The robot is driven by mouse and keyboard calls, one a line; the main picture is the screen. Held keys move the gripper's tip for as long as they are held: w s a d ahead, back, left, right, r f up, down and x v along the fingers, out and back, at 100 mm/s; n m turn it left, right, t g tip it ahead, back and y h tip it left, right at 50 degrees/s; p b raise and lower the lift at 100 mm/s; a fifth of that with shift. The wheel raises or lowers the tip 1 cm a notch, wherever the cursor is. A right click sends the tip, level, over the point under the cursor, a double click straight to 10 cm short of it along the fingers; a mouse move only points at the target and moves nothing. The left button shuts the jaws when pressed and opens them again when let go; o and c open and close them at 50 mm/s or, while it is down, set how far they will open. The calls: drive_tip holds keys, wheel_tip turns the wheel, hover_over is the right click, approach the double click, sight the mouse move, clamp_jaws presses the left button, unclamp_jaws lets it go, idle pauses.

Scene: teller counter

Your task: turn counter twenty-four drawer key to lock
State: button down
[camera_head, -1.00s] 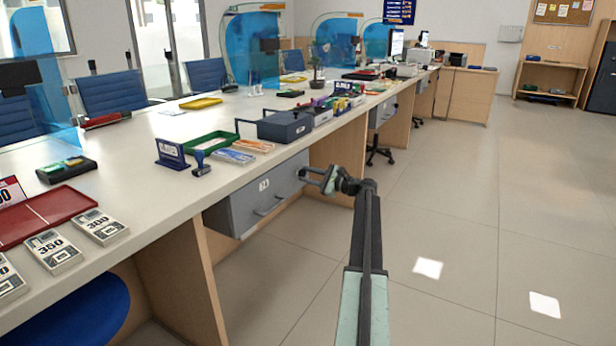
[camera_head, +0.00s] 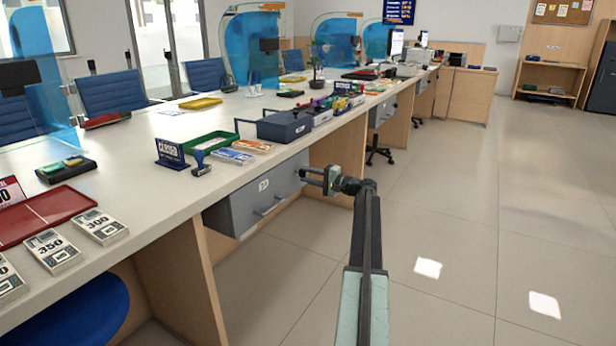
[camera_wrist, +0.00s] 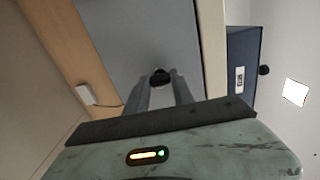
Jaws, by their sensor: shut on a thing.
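The grey drawer (camera_head: 262,195) with a numbered label (camera_head: 264,184) and a bar handle (camera_head: 270,206) hangs under the counter and looks closed. My gripper (camera_head: 303,174) reaches its front near the upper right corner. In the wrist view my gripper (camera_wrist: 162,90) is shut on the small dark key (camera_wrist: 160,77) at the grey drawer front (camera_wrist: 140,40). The key is mostly hidden between the fingertips, so its exact angle cannot be told.
The counter top (camera_head: 130,195) above holds a blue-grey box (camera_head: 284,127), a green tray (camera_head: 210,141) and a red tray (camera_head: 45,215). A wooden panel (camera_head: 330,150) stands right of the drawer. The floor (camera_head: 450,220) at right is clear.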

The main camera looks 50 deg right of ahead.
drive_tip(key=shift+n, duration=0.3)
idle(0.4)
drive_tip(key=c, duration=1.1)
unclamp_jaws()
drive_tip(key=v, duration=0.7)
drive_tip(key=shift+s+d, duration=0.1)
drive_tip(key=shift+s, duration=0.25)
